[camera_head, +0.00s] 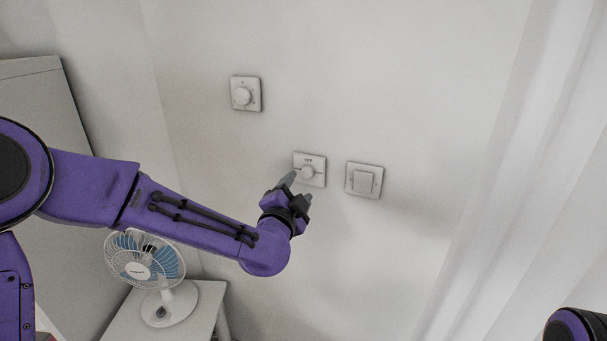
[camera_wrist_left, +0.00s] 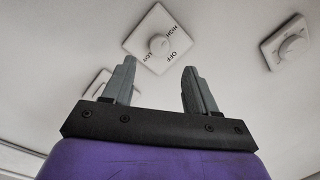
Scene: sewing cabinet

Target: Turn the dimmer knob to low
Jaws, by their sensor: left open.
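The dimmer knob (camera_head: 308,171) is a small round white knob on a square white wall plate (camera_head: 318,158). In the left wrist view the knob (camera_wrist_left: 158,43) sits on a plate (camera_wrist_left: 154,18) marked LOW, HIGH and OFF. Which mark the knob points to is too small to tell. My left gripper (camera_head: 298,189) is just below the dimmer plate in the head view. In the left wrist view its fingers (camera_wrist_left: 160,68) are spread with nothing between them, and the knob shows beyond the gap. My right gripper is out of view.
Another round knob plate (camera_head: 245,93) is up and left of the dimmer. A fan (camera_head: 146,262) stands on a small white table (camera_head: 207,300) beneath my left arm. A pale curtain (camera_head: 520,180) hangs at right.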

